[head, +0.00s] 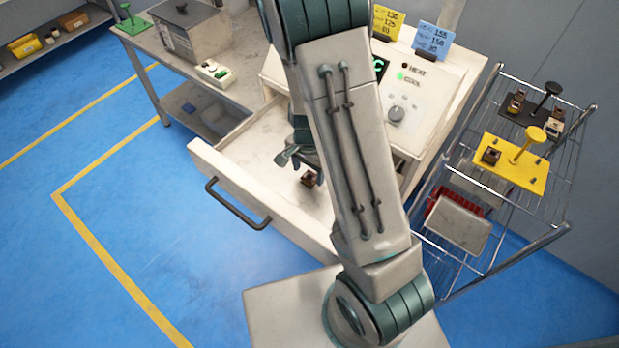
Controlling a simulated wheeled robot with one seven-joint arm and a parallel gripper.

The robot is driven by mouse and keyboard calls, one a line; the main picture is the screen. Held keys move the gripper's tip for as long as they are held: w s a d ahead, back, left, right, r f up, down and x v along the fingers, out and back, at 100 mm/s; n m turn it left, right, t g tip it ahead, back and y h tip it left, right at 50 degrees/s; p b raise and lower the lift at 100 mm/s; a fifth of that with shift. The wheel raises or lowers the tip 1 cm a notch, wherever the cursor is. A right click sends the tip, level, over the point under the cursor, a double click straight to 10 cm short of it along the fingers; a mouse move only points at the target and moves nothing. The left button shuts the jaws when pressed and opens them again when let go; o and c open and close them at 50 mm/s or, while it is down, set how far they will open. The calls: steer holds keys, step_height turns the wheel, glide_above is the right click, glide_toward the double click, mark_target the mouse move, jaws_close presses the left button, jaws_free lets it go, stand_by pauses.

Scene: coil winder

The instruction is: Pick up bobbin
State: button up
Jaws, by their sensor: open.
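A small dark brown bobbin (307,181) lies in the open white drawer (240,192), close to my arm. My gripper (301,167) is open over the drawer, just above or beside this bobbin. My arm link hides part of the gripper, and I cannot tell whether its fingers touch the bobbin. More bobbin-like pieces sit on the rack at the right: one on the yellow plate (527,174) and others on or beside the black plate (525,111).
The cabinet panel (412,90) with a knob and lights stands behind the drawer. A wire rack (575,130) stands at the right. A workbench (150,47) with a grey box (190,35) is at the upper left. The blue floor at the left is clear.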

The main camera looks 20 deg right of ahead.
mark_target(309, 177)
steer(key=shift+f, duration=1.6)
steer(key=c, duration=1.1)
steer(key=shift+o, duration=0.2)
steer(key=shift+r, duration=0.1)
steer(key=shift+r, duration=0.75)
step_height(309, 177, up, 2)
steer(key=shift+w+r, duration=0.1)
steer(key=shift+r, duration=0.15)
steer(key=s+d+r+b, duration=0.2)
steer(key=d+r, duration=0.5)
steer(key=d, duration=0.4)
steer(key=shift+s+d, duration=0.15)
steer(key=shift+s, duration=0.4)
